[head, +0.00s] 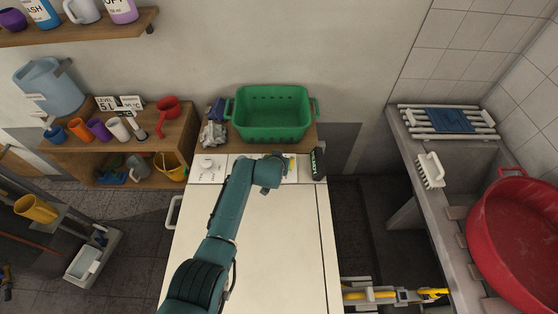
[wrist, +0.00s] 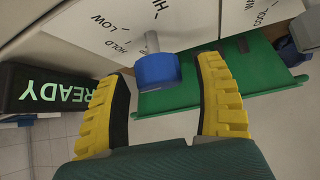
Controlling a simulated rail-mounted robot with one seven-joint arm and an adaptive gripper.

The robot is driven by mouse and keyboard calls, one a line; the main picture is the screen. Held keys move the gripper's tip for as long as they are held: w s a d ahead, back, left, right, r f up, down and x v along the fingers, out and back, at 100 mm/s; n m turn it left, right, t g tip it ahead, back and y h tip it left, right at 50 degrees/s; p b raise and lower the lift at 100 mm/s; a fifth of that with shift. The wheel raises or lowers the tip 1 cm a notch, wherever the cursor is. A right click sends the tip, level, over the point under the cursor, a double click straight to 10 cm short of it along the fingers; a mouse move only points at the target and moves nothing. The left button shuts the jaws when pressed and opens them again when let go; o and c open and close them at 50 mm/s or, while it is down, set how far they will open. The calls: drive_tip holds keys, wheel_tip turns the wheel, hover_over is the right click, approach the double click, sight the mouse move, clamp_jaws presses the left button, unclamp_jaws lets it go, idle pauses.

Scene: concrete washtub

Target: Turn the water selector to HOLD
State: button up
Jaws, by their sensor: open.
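The water selector (wrist: 157,70) has a blue end on a short grey stem, in front of a white panel (wrist: 110,22) marked HOLD, LOW and a partly cut-off HI label. In the wrist view, my gripper (wrist: 165,68) has yellow ribbed fingers standing apart, one on each side of the blue end. Gaps show on both sides, so they do not appear to grip it. Which label the selector points to is not clear. In the head view, my arm hides most of the selector and fingers.
A lit READY sign (wrist: 60,88) stands beside the panel; a second dial's labels (wrist: 262,15) show to the right. In the head view, a green basket (head: 271,112) sits behind the panel, and a white knob (head: 207,166) is at its left.

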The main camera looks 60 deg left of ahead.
drive_tip(key=v, duration=1.2)
